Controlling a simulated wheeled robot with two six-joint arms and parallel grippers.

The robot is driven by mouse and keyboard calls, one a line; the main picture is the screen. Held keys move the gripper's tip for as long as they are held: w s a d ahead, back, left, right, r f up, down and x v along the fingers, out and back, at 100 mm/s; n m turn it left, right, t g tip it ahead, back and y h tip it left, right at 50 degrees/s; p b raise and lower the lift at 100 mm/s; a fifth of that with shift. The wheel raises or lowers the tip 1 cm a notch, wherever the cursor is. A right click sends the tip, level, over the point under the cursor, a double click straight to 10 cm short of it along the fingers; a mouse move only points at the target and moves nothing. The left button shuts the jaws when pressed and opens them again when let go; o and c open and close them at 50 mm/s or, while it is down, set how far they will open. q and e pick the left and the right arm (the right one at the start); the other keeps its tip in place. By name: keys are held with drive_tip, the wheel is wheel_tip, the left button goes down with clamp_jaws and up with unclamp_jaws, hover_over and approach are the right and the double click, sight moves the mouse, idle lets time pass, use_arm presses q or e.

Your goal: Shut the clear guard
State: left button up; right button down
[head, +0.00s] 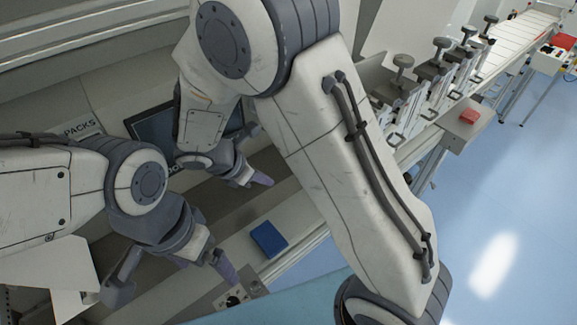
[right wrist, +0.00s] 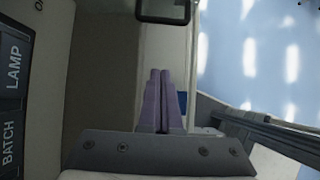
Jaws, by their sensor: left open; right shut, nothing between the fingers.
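I cannot make out the clear guard for sure in either view. A flat blue-tinted surface (head: 290,302) shows at the bottom of the head view; I cannot tell whether it is the guard or floor. A dark rounded frame (right wrist: 163,20) shows at the top of the right wrist view; I cannot tell what it belongs to. My left gripper (head: 172,272) is open and empty at the lower left, its fingers wide apart. My right gripper (head: 262,180) is shut and empty over the machine's recess. Its purple fingers lie together in the right wrist view (right wrist: 160,78).
A blue block (head: 268,239) sits on the pale ledge beyond the recess. A small panel with a dark knob (head: 233,298) is near my left gripper. Several clamp-like units (head: 436,70) and a red button (head: 470,116) stand to the right. My right arm hides the middle.

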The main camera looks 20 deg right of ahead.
drive_tip(key=w+d+f+p, duration=0.2)
drive_tip(key=d+f+p, duration=0.2)
drive_tip(key=d, duration=0.3)
drive_tip(key=shift+w+d+f, duration=0.25)
drive_tip(key=shift+w+f, duration=0.1)
drive_tip(key=shift+d+r, duration=0.1)
